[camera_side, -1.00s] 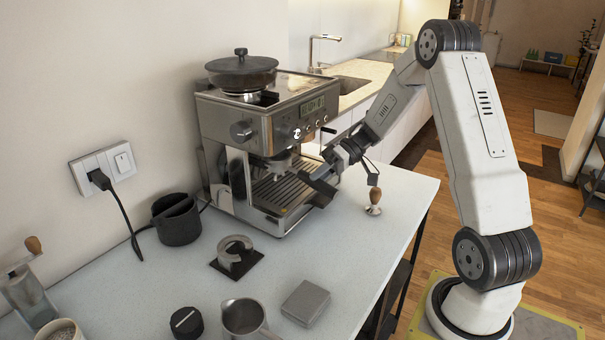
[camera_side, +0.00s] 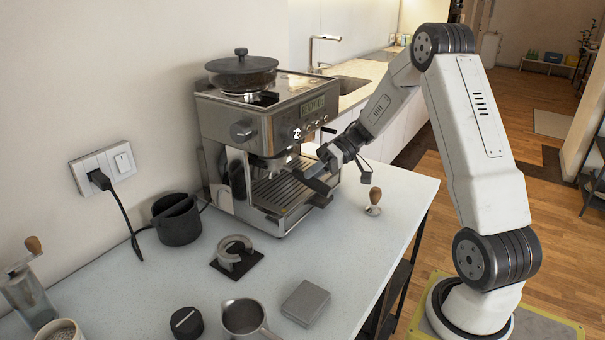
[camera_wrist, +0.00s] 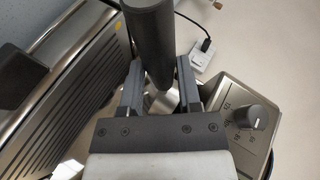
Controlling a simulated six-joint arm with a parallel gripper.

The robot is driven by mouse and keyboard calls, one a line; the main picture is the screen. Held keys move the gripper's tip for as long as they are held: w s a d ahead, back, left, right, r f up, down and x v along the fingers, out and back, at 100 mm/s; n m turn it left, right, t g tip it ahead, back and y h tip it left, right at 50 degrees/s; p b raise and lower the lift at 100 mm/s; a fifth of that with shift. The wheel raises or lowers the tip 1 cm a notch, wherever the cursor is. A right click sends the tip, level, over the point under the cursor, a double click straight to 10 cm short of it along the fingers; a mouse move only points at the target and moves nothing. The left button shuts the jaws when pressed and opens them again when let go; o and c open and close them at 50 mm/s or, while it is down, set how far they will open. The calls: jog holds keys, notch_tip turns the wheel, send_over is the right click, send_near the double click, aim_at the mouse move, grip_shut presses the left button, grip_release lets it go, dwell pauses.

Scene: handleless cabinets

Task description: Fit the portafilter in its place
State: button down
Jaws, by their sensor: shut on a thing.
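The espresso machine (camera_side: 268,122) stands against the wall, with its group head (camera_side: 272,163) above the drip tray (camera_side: 283,192). In the side view the handle (camera_side: 318,187) slants over the front of the drip tray. The portafilter's metal head is mostly hidden, and I cannot tell whether it is seated in the group head.
A tamper (camera_side: 373,203) stands right of the machine. A dark knock box (camera_side: 177,220), a ring-shaped holder on a black mat (camera_side: 237,262), a grey box (camera_side: 306,302) and a milk jug (camera_side: 243,318) stand on the counter. The wrist view shows the machine's knob (camera_wrist: 246,116).

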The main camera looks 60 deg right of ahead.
jog(key=shift+w, duration=0.55)
jog(key=shift+c, duration=1.1)
grip_release()
jog(key=shift+f, duration=0.1)
jog(key=shift+d, duration=0.1)
jog(key=v, duration=0.7)
jog(key=shift+d+r, duration=0.25)
jog(key=shift+r, duration=0.1)
jog(key=shift+a+r, duration=0.1)
